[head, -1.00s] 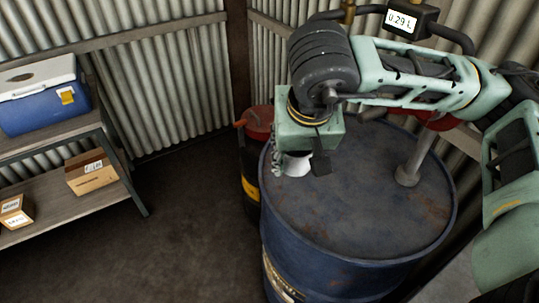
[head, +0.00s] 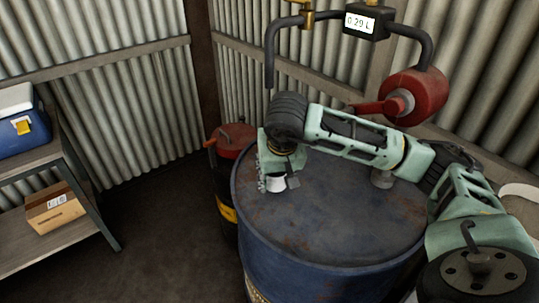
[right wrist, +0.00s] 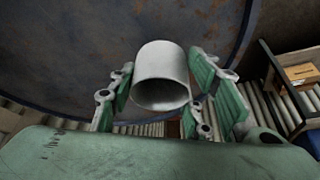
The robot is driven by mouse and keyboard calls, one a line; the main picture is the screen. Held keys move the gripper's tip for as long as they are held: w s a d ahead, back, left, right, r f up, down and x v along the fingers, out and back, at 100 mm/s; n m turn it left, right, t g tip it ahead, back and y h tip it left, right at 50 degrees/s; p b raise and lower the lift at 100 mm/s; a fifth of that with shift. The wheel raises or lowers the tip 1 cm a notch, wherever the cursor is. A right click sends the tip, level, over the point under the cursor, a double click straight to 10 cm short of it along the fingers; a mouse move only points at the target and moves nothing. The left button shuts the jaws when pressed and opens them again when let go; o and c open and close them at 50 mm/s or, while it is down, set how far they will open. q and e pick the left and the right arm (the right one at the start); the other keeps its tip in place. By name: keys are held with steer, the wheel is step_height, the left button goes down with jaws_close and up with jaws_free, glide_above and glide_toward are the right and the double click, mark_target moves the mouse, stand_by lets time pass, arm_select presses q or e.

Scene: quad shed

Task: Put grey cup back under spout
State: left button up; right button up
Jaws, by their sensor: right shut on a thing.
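The grey cup (head: 276,184) is pale and small, at the left part of the blue drum's top (head: 340,220). My right gripper (head: 278,180) is shut on it; whether the cup touches the drum top cannot be told. In the right wrist view the cup (right wrist: 162,72) sits between the fingers (right wrist: 165,92), its open mouth visible. The spout (head: 269,78) is the downturned end of a dark pipe, above and behind the gripper in the head view. My left gripper is not in view.
A display (head: 360,22) reading 0.29 L is on the pipe. A red pump (head: 412,95) stands at the drum's back right. A red-topped drum (head: 232,140) is behind left. A shelf (head: 35,235) with a cardboard box (head: 55,208) and blue cooler (head: 22,130) is at left.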

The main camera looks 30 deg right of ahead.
steer(key=w+d+p, duration=0.1)
steer(key=w, duration=0.2)
steer(key=w+d, duration=0.2)
steer(key=w, duration=0.1)
steer(key=w+d+p, duration=0.1)
steer(key=w, duration=0.3)
steer(key=shift+d+p, duration=0.35)
steer(key=shift+d, duration=0.05)
step_height(320, 180, down, 3)
steer(key=shift+p, duration=0.6)
steer(key=shift+f, duration=0.2)
steer(key=shift+f, duration=0.1)
steer(key=shift+f, duration=0.15)
steer(key=o, duration=1.3)
steer(key=shift+c, duration=0.2)
